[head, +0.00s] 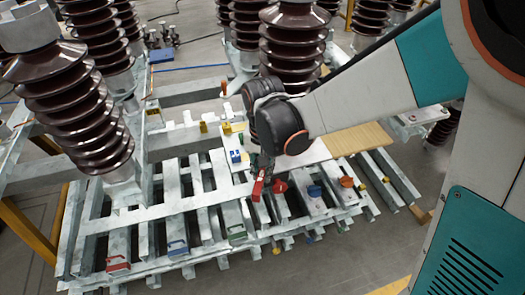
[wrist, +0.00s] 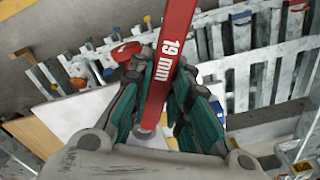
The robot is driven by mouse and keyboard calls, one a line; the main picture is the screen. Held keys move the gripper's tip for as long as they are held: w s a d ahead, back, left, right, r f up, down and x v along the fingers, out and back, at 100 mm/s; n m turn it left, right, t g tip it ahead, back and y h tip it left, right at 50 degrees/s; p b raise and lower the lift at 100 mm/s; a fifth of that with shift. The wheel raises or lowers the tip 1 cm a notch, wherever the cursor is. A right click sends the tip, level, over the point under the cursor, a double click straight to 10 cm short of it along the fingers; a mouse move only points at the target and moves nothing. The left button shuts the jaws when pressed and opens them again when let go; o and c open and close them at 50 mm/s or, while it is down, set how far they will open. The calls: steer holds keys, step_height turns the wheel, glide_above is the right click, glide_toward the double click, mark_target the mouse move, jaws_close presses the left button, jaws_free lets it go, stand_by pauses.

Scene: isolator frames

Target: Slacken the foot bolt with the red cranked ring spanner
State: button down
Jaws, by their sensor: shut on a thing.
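The red spanner (wrist: 172,50), marked 19 mm, is held between the two fingers of my gripper (wrist: 160,88) in the wrist view. Its shaft runs from the top edge of the picture down between the fingers, and its upper end is out of that view. In the head view the red spanner (head: 258,188) hangs steeply below my gripper (head: 263,166), over the slatted galvanized frame (head: 180,210). My gripper is shut on it. I cannot pick out the foot bolt in either view, nor tell whether the spanner touches anything below.
Brown ribbed insulators (head: 75,105) stand on the frames at left and back. A white board (head: 310,152) and a wooden board (head: 357,138) lie beside my gripper. A red piece (head: 279,186), a blue piece (head: 314,191) and an orange piece (head: 346,182) sit close to the spanner.

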steer(key=shift+f+b, duration=0.35)
steer(key=shift+f, duration=0.15)
steer(key=shift+d, duration=0.1)
stand_by(0.3)
steer(key=d+n, duration=0.4)
steer(key=n, duration=0.1)
steer(key=shift+d, duration=0.4)
steer(key=d+n, duration=0.1)
steer(key=w+d+n, duration=0.1)
steer(key=n, duration=0.1)
steer(key=shift+d+b, duration=0.2)
steer(key=shift+b, duration=0.1)
steer(key=w+d+n, duration=0.1)
steer(key=n, duration=0.1)
steer(key=w+d+n, duration=0.1)
steer(key=n, duration=0.1)
steer(key=shift+d, duration=0.3)
steer(key=shift+r, duration=0.1)
step_height(320, 180, up, 7)
steer(key=p, duration=0.5)
